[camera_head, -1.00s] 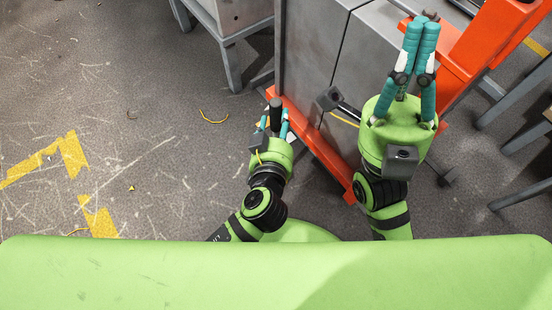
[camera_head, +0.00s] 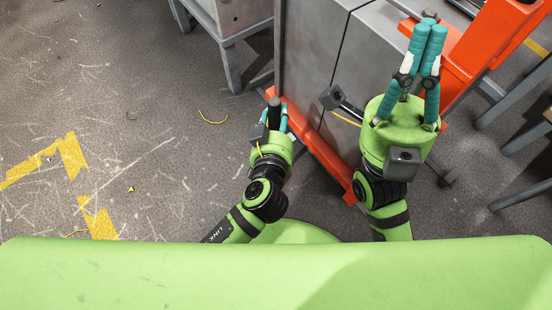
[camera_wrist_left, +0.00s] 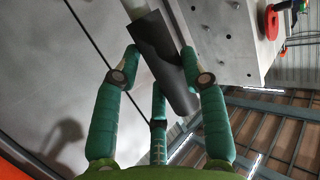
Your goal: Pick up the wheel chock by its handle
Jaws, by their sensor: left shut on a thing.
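My left gripper (camera_head: 274,108) is low beside the grey cabinet's near left corner. Its teal fingers are shut on a black cylindrical handle (camera_head: 274,116), which I take to be the wheel chock's. In the left wrist view the handle (camera_wrist_left: 162,62) lies tilted between the fingers of my left gripper (camera_wrist_left: 165,62), with a pale rod at its upper end. The body of the chock cannot be made out in either view.
The grey cabinet (camera_head: 310,50) stands on an orange base frame (camera_head: 325,155). A grey table (camera_head: 232,65) stands at the upper left. The scratched floor (camera_head: 140,150) on the left is mostly open.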

